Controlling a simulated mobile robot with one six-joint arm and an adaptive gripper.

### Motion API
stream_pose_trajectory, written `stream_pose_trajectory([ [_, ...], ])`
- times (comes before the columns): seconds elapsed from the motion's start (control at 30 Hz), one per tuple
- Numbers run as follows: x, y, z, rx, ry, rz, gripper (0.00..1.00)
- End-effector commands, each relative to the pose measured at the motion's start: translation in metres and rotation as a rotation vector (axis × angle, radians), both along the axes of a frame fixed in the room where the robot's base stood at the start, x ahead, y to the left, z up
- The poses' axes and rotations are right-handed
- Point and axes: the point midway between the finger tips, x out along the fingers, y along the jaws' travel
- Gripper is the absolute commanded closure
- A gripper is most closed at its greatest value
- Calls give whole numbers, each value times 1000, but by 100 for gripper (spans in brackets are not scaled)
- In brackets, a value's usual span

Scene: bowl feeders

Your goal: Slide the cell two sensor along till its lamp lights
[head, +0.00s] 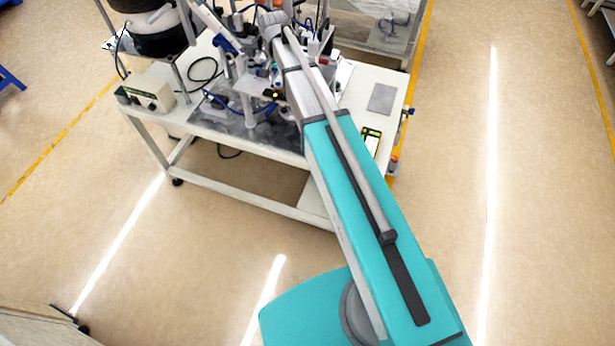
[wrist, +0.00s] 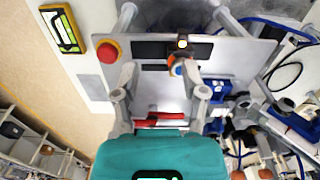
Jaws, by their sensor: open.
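In the wrist view, a small sensor-like part with an orange and blue end (wrist: 177,66) sits at a dark slotted bar (wrist: 147,50) on a grey plate. I cannot read a label that marks it as cell two. A small lamp (wrist: 182,44) on the bar glows yellow. My gripper (wrist: 160,76) is open, its fingers apart on either side of the plate area. The sensor part lies between them, nearer the right finger, and nothing is visibly gripped. In the head view, the dark bar with its yellow light (head: 275,95) shows left of my arm; my gripper is hidden there.
A white workbench (head: 355,75) carries the machine. A black-and-white bowl feeder (head: 160,38) and a control box (head: 148,92) stand at its left. A red button (wrist: 107,51) and a yellow-framed device (wrist: 62,29) lie left in the wrist view. Blue fittings and cables crowd the right.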

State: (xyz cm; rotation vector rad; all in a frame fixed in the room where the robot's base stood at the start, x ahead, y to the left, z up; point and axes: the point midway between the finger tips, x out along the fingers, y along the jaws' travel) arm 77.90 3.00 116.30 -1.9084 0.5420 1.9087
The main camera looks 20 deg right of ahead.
Motion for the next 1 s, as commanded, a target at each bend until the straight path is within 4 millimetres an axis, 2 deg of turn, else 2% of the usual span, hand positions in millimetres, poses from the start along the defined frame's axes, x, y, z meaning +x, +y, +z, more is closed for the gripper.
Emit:
stream_pose_trajectory([
  [0.03,-7,-1,-9,0,0,10,44],
  [1.0,-86,-13,-91,0,0,190,44],
])
